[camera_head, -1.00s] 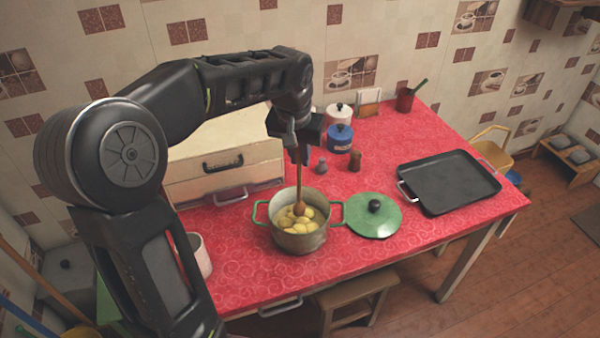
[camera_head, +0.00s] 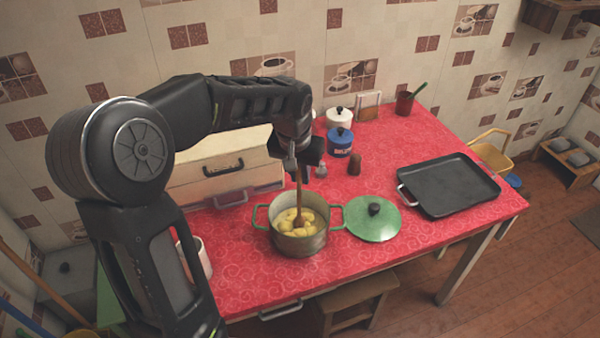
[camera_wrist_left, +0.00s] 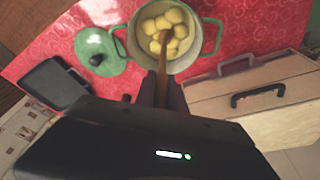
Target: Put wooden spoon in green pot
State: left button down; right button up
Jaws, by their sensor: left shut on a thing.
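The wooden spoon (camera_head: 299,200) is upright, its bowl end down among the yellow potatoes in the green-handled pot (camera_head: 300,244). My left gripper (camera_head: 297,166) is above the pot and shut on the upper part of the spoon's handle. In the left wrist view the spoon (camera_wrist_left: 163,52) runs from the gripper (camera_wrist_left: 163,88) into the pot (camera_wrist_left: 192,62), over the potatoes. The spoon's tip is partly hidden among the potatoes. My right gripper is not in view.
The green lid (camera_head: 372,226) lies right of the pot. A black tray (camera_head: 448,184) is farther right. A wooden box (camera_head: 222,185) stands behind left, a white cup (camera_head: 196,260) at left. Blue and white canisters and a brown shaker (camera_head: 354,168) stand behind.

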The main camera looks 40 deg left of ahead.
pick_arm(q)
jog(key=shift+f, duration=0.25)
jog(key=c, duration=1.4)
grip_release()
jog(key=shift+r, duration=0.1)
jog(key=shift+r, duration=0.1)
jog(key=v, duration=1.2)
jog(key=shift+s, duration=0.1)
